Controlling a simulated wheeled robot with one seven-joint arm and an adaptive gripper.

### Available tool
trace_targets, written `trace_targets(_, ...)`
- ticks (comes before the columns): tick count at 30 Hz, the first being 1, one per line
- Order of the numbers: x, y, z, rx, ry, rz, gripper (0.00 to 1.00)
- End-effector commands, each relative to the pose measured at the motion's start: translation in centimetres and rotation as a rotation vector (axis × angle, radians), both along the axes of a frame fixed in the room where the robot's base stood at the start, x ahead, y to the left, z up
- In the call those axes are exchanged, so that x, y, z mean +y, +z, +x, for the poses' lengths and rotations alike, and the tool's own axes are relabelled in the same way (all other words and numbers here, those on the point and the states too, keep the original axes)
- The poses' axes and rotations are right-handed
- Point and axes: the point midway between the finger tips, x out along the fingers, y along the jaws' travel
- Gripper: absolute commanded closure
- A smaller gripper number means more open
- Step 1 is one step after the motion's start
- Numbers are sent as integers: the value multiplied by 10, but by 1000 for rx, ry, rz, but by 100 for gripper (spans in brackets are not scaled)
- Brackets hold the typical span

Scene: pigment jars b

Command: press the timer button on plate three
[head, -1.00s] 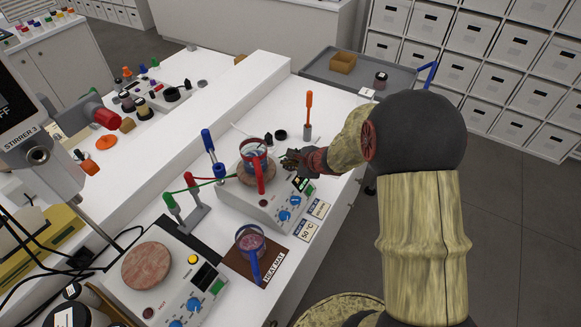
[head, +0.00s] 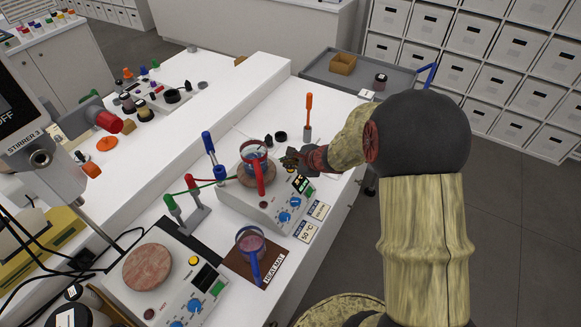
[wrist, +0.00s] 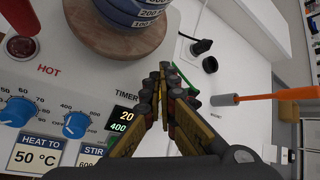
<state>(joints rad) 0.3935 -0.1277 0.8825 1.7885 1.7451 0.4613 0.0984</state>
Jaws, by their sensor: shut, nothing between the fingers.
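The middle white hot plate (head: 243,193) carries a glass beaker with a red handle (head: 261,177) on its round top. In the wrist view its panel shows the word TIMER (wrist: 127,94) and a display (wrist: 121,120) reading 20 and 400. My gripper (head: 287,157) is at this plate's far right corner. In the wrist view my gripper (wrist: 160,75) is shut and empty, its fingertips just beside the TIMER label. The fingers hide the spot there, so I see no button and cannot tell contact. No plate number is readable.
A nearer hot plate (head: 170,310) has a yellow button (head: 194,261). A blue-handled beaker (head: 250,242) stands on the heat mat (head: 272,270). An orange-handled screwdriver-like tool (head: 308,115) stands behind my gripper.

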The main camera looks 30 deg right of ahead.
Motion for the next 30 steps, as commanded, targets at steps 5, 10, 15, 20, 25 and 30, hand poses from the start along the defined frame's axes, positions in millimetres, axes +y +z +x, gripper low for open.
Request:
trace_targets(5,0,-1,0,0,0,0,100)
trace_targets(10,0,3,0,0,0,0,100)
trace_targets(15,0,17,0,0,1,-1,100)
trace_targets(20,0,33,0,-1,1,-2,100)
trace_targets(25,0,48,0,0,1,-1,100)
trace_targets(30,0,60,0,1,1,0,100)
